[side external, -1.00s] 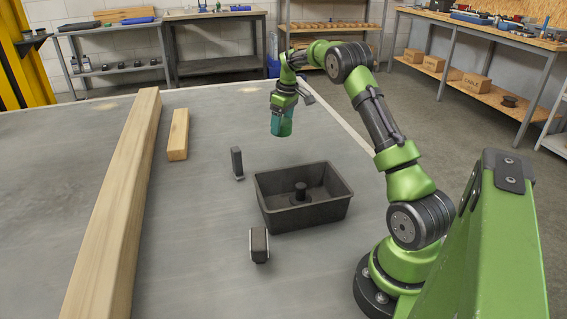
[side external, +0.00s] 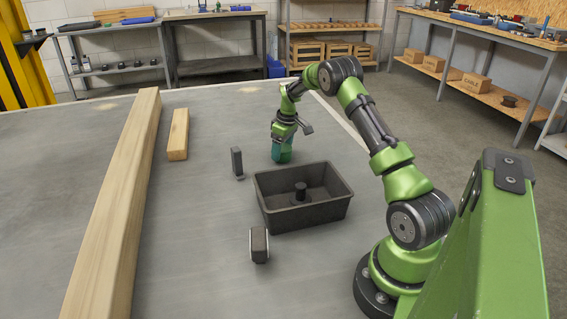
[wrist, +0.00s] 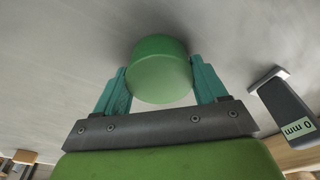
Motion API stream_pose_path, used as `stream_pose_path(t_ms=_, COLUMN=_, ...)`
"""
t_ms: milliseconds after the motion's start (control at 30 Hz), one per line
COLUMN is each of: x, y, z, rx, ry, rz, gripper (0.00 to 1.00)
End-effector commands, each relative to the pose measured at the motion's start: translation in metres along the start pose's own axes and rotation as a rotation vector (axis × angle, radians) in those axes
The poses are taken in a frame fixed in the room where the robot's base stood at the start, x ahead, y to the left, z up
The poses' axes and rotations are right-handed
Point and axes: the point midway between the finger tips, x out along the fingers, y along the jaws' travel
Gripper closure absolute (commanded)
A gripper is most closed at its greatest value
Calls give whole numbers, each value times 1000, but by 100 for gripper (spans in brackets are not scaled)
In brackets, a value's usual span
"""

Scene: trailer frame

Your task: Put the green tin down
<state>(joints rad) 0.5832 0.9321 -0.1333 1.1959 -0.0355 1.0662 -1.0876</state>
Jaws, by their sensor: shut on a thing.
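The green tin (wrist: 160,78) is a short green cylinder between the two teal fingers of my gripper (wrist: 161,85) in the wrist view. My gripper is shut on its sides. In the side external view my gripper (side external: 282,152) points down behind the black bin, low over the grey table. The tin is mostly hidden by the fingers there, and I cannot tell whether it touches the table.
The black bin (side external: 262,200) holds a dark round piece (side external: 300,193). A dark upright block (side external: 237,163) stands left of my gripper, and another dark block (side external: 259,245) stands in front. A short wooden block (side external: 178,135) and a long beam (side external: 118,200) lie left.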

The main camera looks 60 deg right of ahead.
Motion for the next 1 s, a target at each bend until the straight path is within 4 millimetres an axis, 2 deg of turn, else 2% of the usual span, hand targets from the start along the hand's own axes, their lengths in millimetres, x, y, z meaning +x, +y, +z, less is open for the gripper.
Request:
stream_pose_path(t_ms=67, x=3, y=0, z=0, rx=0, ry=0, rz=-1, gripper=63)
stream_pose_path(t_ms=100, x=3, y=0, z=0, rx=0, ry=0, rz=-1, gripper=24)
stream_pose_path(t_ms=233, x=3, y=0, z=1, rx=0, ry=-1, rz=-1, gripper=4)
stream_pose_path(t_ms=500, x=2, y=0, z=0, rx=0, ry=0, rz=-1, gripper=3)
stream_pose_path(t_ms=633, x=-6, y=0, z=0, rx=1, ry=1, rz=0, gripper=3)
stream_pose_path(t_ms=767, x=-28, y=0, z=-1, rx=1, ry=3, rz=2, gripper=3)
stream_pose_path(t_ms=1000, x=-81, y=1, z=-1, rx=1, ry=3, rz=2, gripper=3)
